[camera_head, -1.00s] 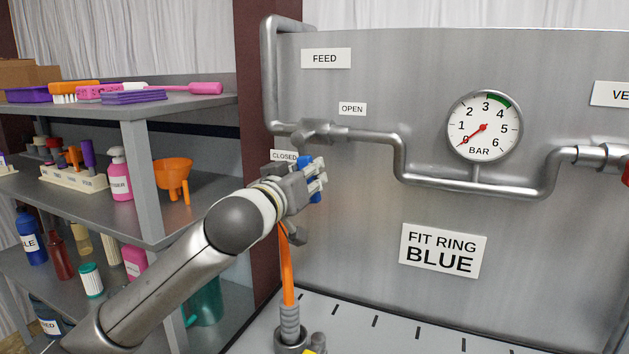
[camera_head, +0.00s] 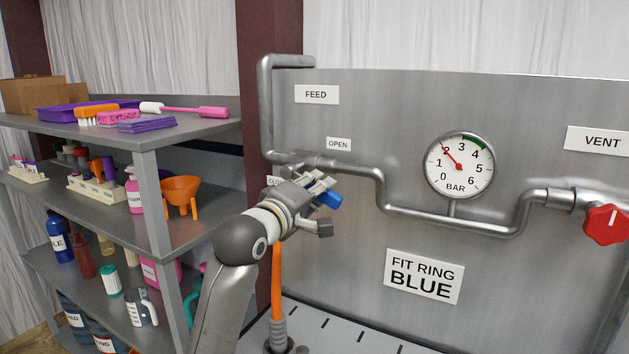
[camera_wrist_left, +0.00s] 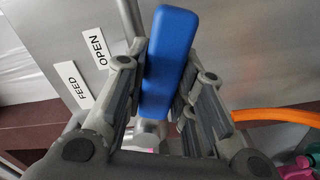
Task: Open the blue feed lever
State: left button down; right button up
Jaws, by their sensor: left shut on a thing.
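The blue feed lever (camera_head: 329,198) is on the steel pipe below the FEED label (camera_head: 317,94) and the OPEN label (camera_head: 338,144). My left gripper (camera_head: 322,189) is shut on the lever, whose blue end sticks out to the right past the fingers. In the left wrist view the blue lever (camera_wrist_left: 168,62) lies between the two fingers (camera_wrist_left: 160,95). The lever's pivot is mostly hidden by the gripper. The CLOSED label (camera_head: 274,181) is partly covered. The gauge (camera_head: 460,166) needle points near 2. My right gripper is not in view.
The red vent knob (camera_head: 606,225) is at the right edge under the VENT label (camera_head: 598,141). An orange hose (camera_head: 277,270) rises behind my left arm. Shelves (camera_head: 200,130) with bottles and brushes stand at the left.

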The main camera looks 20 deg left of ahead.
pick_arm(q)
jog(key=r+n+p, duration=0.1)
jog(key=n+p, duration=0.1)
jog(key=p, duration=0.1)
jog(key=shift+d+r, duration=0.3)
jog(key=shift+r, duration=0.1)
jog(key=shift+r+n+p, duration=0.25)
jog(key=shift+n+p, duration=0.35)
jog(key=shift+n, duration=0.1)
jog(key=shift+r+n+p, duration=0.2)
jog(key=shift+n+p, duration=0.4)
jog(key=c, duration=1.2)
grip_release()
jog(key=shift+s, duration=0.2)
jog(key=s+a, duration=0.2)
jog(key=s, duration=0.9)
jog(key=shift+s+a, duration=0.2)
jog(key=shift+s, duration=0.05)
